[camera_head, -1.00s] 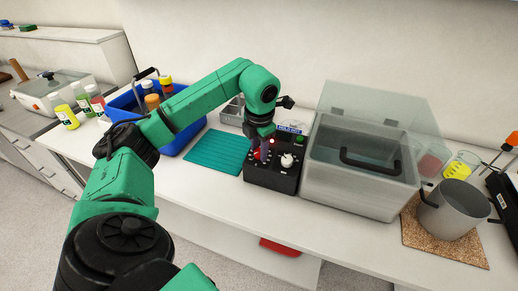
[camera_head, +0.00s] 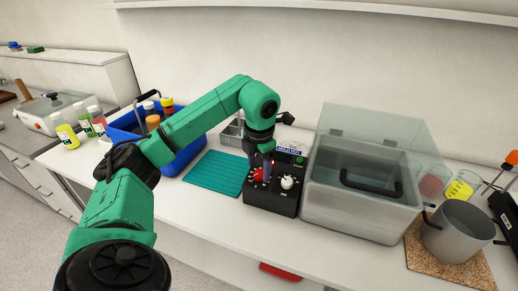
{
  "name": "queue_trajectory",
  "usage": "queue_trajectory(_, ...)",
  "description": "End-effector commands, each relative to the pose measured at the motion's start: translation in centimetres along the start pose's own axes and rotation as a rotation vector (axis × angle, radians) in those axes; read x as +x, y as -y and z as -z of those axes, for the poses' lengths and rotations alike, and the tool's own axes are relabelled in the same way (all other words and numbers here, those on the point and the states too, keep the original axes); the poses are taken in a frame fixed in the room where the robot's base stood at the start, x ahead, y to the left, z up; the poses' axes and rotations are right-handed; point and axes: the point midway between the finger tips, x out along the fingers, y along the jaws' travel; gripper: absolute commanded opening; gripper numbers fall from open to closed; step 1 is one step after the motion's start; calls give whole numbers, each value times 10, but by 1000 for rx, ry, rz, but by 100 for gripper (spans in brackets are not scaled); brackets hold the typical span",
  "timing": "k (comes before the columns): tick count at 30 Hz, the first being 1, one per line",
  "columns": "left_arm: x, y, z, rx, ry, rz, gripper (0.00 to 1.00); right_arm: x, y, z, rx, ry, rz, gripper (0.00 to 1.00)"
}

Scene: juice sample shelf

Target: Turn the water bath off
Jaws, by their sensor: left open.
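The water bath (camera_head: 347,207) is a grey metal tank with a clear lid standing open and a black handle. A black control box (camera_head: 262,200) sits against its left side. The box carries a white knob (camera_head: 287,182), a red control (camera_head: 258,174) and a green button near its back right corner. My left gripper (camera_head: 264,176) points down over the box, open, with its fingers at the red control, left of the white knob. I cannot tell whether the fingers touch it. The gripper partly hides the panel. My right gripper does not show.
A teal mat (camera_head: 216,173) lies left of the box. Beyond it stands a blue crate (camera_head: 186,157) with bottles. A metal pot (camera_head: 459,234) on a cork mat (camera_head: 422,262) and beakers stand to the right. A grey compartment tray is behind my left gripper.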

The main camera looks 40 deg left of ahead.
Motion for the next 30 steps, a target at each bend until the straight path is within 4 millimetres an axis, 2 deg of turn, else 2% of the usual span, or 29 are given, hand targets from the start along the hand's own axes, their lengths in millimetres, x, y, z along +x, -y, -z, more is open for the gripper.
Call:
queue_trajectory(5,-50,0,-1,0,9,-1,72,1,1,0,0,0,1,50)
queue_trajectory(6,-68,-2,-1,-1,8,-3,72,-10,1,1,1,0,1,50)
queue_trajectory(9,-101,-3,-1,-1,7,-4,72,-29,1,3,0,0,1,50)
queue_trajectory(12,-120,-2,-1,-1,5,-3,72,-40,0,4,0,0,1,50)
queue_trajectory(16,-130,-1,0,-1,3,-1,72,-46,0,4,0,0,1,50)
queue_trajectory(30,-128,0,0,-1,2,0,72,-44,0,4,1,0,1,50)
